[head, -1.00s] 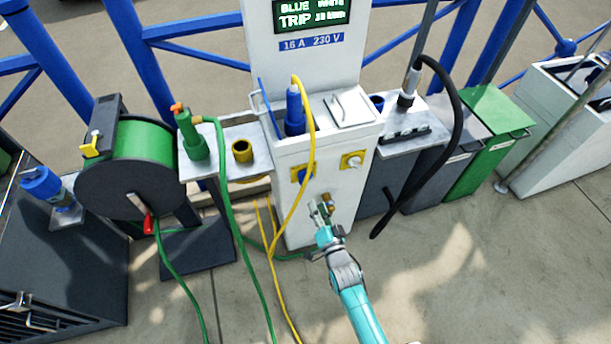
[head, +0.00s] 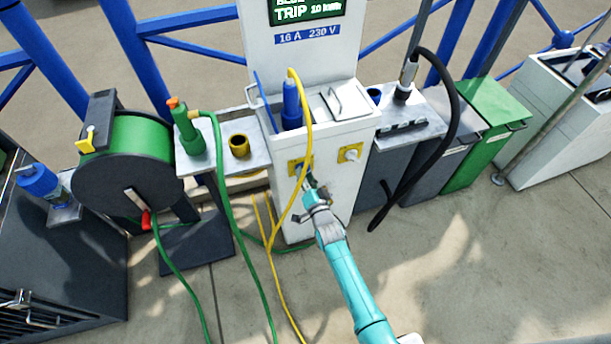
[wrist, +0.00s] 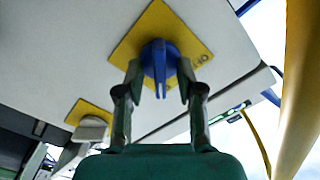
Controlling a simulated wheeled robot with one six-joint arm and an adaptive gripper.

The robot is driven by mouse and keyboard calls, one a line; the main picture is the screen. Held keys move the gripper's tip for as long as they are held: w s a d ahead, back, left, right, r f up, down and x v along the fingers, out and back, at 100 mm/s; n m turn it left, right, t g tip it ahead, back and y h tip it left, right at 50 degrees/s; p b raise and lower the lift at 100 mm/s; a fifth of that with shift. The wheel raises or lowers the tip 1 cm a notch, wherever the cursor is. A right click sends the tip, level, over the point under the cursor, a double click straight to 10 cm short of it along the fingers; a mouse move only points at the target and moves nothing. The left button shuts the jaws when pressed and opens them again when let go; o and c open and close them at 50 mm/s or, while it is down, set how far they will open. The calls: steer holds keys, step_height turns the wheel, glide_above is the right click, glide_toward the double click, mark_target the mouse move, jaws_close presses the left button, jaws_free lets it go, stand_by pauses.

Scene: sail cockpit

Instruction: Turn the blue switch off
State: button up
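The blue switch (wrist: 160,62) is a rotary knob on a yellow plate (wrist: 133,40), on the front of the white power pedestal (head: 325,205). In the wrist view its grip bar points down the picture, toward my gripper. In the head view its plate (head: 295,168) shows, but the knob is partly hidden by my gripper (head: 309,181). In the wrist view my gripper (wrist: 159,75) has one finger on each side of the knob, spread apart. I cannot tell whether either finger touches it. A white switch (head: 350,153) is on the plate beside it, also in the wrist view (wrist: 92,130).
A yellow cable (head: 308,130) from a blue plug (head: 291,105) hangs close beside the blue switch. A green hose (head: 226,190) hangs further left. A black hose (head: 455,110) loops at the right. Open floor (head: 450,270) lies in front.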

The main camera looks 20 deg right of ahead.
jaws_close()
steer(key=shift+n, duration=0.3)
steer(key=shift+a+n, duration=0.1)
steer(key=shift+n, duration=8.5)
